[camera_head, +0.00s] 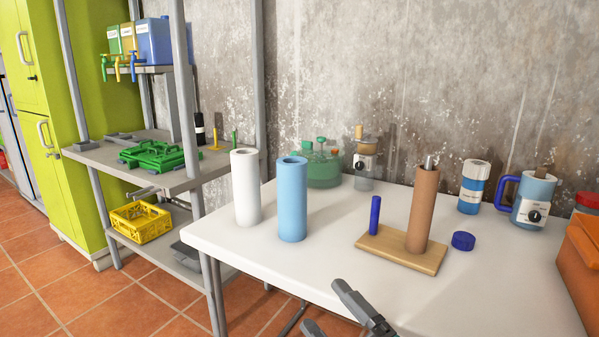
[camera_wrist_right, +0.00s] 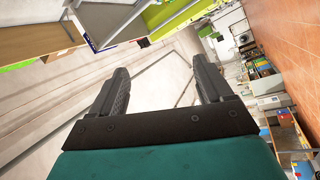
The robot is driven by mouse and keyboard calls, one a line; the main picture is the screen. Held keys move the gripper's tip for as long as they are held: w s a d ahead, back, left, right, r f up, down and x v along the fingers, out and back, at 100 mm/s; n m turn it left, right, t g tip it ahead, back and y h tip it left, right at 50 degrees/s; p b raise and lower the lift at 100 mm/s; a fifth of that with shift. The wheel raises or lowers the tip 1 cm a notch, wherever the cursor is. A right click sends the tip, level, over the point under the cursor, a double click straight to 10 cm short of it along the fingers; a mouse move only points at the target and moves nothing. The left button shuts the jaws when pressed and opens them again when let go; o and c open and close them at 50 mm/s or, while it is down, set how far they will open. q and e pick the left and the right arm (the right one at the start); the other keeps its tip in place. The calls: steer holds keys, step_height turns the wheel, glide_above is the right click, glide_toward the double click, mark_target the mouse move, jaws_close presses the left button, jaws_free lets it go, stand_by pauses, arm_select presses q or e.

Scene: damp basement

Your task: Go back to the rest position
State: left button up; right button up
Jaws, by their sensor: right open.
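My right gripper (camera_head: 335,307) shows at the bottom of the head view, in front of the white table's (camera_head: 400,300) near edge. Its fingers are apart and empty. In the right wrist view, the two fingers of the right gripper (camera_wrist_right: 160,82) stand wide apart with nothing between them. My left gripper is in neither view.
On the table stand a white roll (camera_head: 246,188), a blue roll (camera_head: 292,200), a wooden holder (camera_head: 385,248) with a brown roll (camera_head: 422,205), a blue cap (camera_head: 463,241), jars, and an orange box (camera_head: 582,262) at right. A grey shelf (camera_head: 140,160) stands at left.

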steer(key=s+d+f+m+g+h, duration=0.2)
steer(key=s+d+f+m+h, duration=0.15)
steer(key=f+m, duration=0.3)
steer(key=s+d+f+m+g+h, duration=0.25)
steer(key=s+f+m, duration=0.25)
steer(key=f, duration=0.3)
steer(key=s+d+f+m+g+h, duration=0.2)
steer(key=s+d+f+m+h, duration=0.2)
steer(key=f+m, duration=0.3)
arm_select(q)
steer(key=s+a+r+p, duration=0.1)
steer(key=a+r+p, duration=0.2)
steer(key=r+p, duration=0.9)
steer(key=p, duration=0.4)
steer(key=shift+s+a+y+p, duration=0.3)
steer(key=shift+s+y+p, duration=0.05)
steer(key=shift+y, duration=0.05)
arm_select(e)
steer(key=d+r+n, duration=0.1)
steer(key=d+r, duration=0.2)
steer(key=r, duration=0.8)
steer(key=shift+s+r+h, duration=0.15)
steer(key=shift+s+h, duration=0.1)
steer(key=shift+h, duration=0.15)
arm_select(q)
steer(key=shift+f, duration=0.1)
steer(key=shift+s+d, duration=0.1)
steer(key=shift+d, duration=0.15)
